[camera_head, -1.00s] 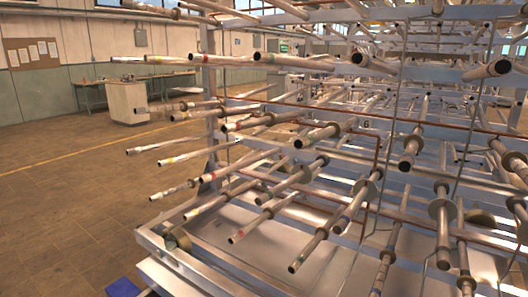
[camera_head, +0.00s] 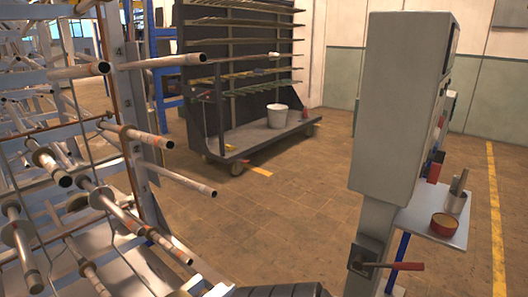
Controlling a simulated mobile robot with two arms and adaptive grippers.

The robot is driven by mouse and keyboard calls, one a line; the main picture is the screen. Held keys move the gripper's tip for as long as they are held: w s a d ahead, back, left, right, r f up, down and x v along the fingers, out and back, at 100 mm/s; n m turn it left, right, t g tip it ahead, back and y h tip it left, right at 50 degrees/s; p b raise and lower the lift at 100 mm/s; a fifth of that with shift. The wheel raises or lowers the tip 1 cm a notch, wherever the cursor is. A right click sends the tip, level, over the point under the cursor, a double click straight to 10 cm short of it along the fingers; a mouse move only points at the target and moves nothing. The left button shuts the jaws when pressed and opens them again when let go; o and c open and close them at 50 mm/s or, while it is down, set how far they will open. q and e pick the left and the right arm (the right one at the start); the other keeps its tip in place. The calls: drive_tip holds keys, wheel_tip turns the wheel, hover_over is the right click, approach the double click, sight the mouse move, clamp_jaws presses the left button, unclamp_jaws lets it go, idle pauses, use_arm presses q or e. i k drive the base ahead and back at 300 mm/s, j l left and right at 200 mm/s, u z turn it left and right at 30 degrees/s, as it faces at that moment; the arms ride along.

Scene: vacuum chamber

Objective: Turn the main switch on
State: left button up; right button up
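A tall grey control cabinet (camera_head: 400,110) stands on a post at the right. Its control face is turned to the right and shows only at a steep angle, with small dark and red parts along its edge. I cannot make out which of them is the main switch. A lever with a red handle (camera_head: 398,266) sticks out to the right from the lower post. Neither gripper can be made out. A dark ridged part shows at the bottom edge, but no fingers show.
A rack of metal tubes (camera_head: 115,135) fills the left, with ends sticking out. A dark wheeled shelf cart (camera_head: 195,90) with a white bucket (camera_head: 278,116) stands behind. A small side table (camera_head: 430,228) beside the cabinet holds a red tin (camera_head: 444,224). The middle floor is clear.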

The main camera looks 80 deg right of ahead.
sight(432, 173)
drive_tip(key=z, duration=3.7)
